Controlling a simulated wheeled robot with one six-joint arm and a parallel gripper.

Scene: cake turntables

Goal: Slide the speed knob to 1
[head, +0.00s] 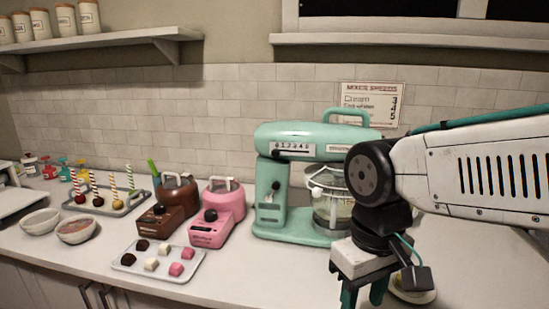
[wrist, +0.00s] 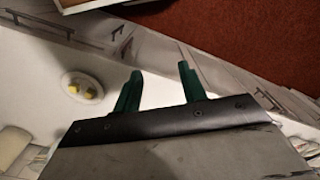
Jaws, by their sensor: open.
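A mint-green stand mixer (head: 300,143) stands upright on the counter near the middle of the head view. On its head is a white speed scale (head: 293,147) with a row of numbers. A dark speed knob (head: 276,153) sits at the left end of the scale; its exact number is too small to read. A glass bowl (head: 331,209) is under the mixer head, partly hidden by my arm. My gripper (head: 362,292) is to the right and in front of the mixer, pointing down and apart from it. In the wrist view my gripper (wrist: 160,85) has its green fingers spread and empty.
A pink melter (head: 218,212), a brown melter (head: 170,208) and a tray of sweets (head: 126,264) stand left of the mixer. A small plate with yellow pieces (wrist: 82,86) lies on the counter near my gripper. A sign (head: 371,101) hangs behind the mixer.

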